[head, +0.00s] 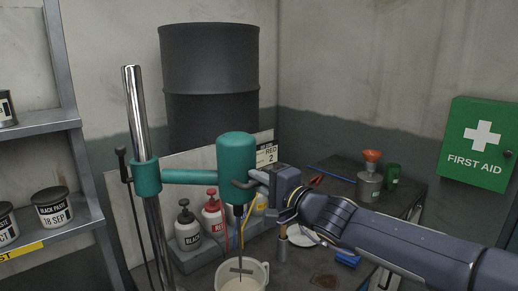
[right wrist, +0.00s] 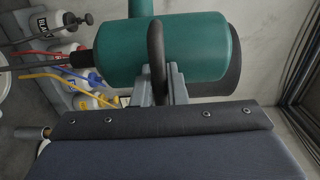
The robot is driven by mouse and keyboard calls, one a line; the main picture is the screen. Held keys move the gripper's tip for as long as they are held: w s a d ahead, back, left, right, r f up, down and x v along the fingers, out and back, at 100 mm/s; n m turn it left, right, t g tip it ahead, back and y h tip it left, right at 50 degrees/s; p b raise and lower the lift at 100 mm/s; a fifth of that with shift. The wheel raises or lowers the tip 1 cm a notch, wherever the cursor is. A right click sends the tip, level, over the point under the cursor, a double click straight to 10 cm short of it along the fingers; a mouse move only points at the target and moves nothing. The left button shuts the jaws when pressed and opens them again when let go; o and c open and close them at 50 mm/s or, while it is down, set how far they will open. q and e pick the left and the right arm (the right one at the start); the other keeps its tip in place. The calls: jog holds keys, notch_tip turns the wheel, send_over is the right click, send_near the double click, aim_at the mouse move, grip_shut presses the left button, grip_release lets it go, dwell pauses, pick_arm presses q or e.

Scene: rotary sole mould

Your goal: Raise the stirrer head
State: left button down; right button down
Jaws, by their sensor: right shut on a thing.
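The teal stirrer head (head: 236,155) hangs on a horizontal teal arm (head: 190,177) from a collar (head: 147,178) on an upright chrome column (head: 135,110). Its thin shaft (head: 240,238) points down into a white bucket (head: 258,277) at the bottom edge. My right gripper (head: 254,182) is shut on the dark handle at the head's right side. In the right wrist view the handle (right wrist: 156,45) is a dark loop in front of the teal head (right wrist: 200,50), with my right gripper's fingers (right wrist: 163,88) around it. My left gripper is not in view.
Pump bottles, black (head: 187,226) and red (head: 213,215), stand behind the bucket. A dark drum (head: 209,80) stands behind the white panel. An orange-topped can (head: 369,183) and green cup (head: 392,176) are on the bench at right. Shelves (head: 40,122) are at left.

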aim_at(249, 149)
jog(key=shift+r+p, duration=0.95)
jog(key=shift+r, duration=2.65)
jog(key=shift+s, duration=0.1)
jog(key=shift+r, duration=0.1)
jog(key=c, duration=1.4)
grip_release()
jog(key=shift+o, duration=0.2)
jog(key=shift+f, duration=0.25)
